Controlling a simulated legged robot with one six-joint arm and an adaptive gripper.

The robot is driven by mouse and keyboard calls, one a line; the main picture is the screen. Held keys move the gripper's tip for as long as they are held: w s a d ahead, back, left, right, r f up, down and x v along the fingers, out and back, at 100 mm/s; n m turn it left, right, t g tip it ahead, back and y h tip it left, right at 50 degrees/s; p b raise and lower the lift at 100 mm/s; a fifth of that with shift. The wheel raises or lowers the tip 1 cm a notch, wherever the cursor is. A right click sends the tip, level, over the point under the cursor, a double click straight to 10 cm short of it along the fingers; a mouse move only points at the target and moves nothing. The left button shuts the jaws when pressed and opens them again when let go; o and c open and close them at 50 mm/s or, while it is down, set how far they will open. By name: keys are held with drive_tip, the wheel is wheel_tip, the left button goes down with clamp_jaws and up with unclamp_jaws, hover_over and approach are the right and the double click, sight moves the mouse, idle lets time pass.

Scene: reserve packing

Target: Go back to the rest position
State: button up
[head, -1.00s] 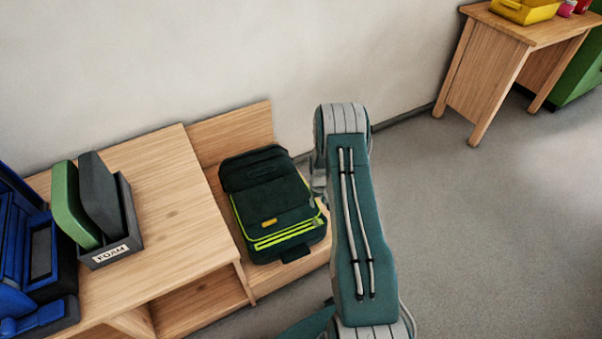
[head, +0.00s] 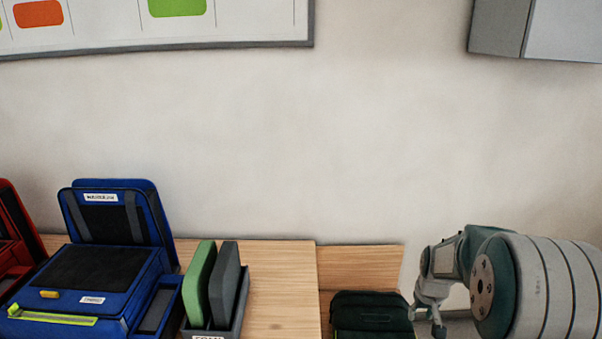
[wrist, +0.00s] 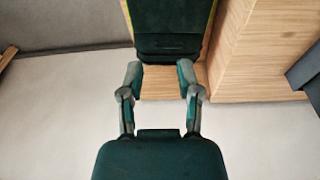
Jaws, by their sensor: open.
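My gripper (wrist: 160,82) is open and empty in the wrist view, its two fingers apart. Past the fingertips is the dark green bag (wrist: 172,25), lying on a low wooden surface. In the head view my gripper (head: 434,312) hangs at the lower right, just right of the dark green bag (head: 370,312). Only the bag's upper part shows there; the rest is cut off by the lower frame edge. My arm covers the lower right of the head view.
A blue case (head: 95,275) with its lid up stands on the wooden bench (head: 280,290). A grey holder (head: 238,322) beside it holds a green and a dark grey pad. A red case (head: 12,235) is at the left edge. A grey box (head: 550,30) hangs on the wall.

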drive_tip(key=s+a+r, duration=0.4)
drive_tip(key=s+r, duration=0.1)
drive_tip(key=r, duration=0.4)
drive_tip(key=s+a+r+t, duration=0.1)
drive_tip(key=s+a+r, duration=0.2)
drive_tip(key=s, duration=0.4)
drive_tip(key=s+a+r+t, duration=0.1)
drive_tip(key=s+a+r, duration=0.2)
drive_tip(key=s, duration=0.4)
drive_tip(key=s+a+r+t, duration=0.1)
drive_tip(key=s+a+r, duration=0.2)
drive_tip(key=s, duration=0.4)
drive_tip(key=shift+a+r+n+y, duration=0.3)
drive_tip(key=shift+a+r, duration=0.05)
drive_tip(key=shift+r, duration=0.05)
idle(1.2)
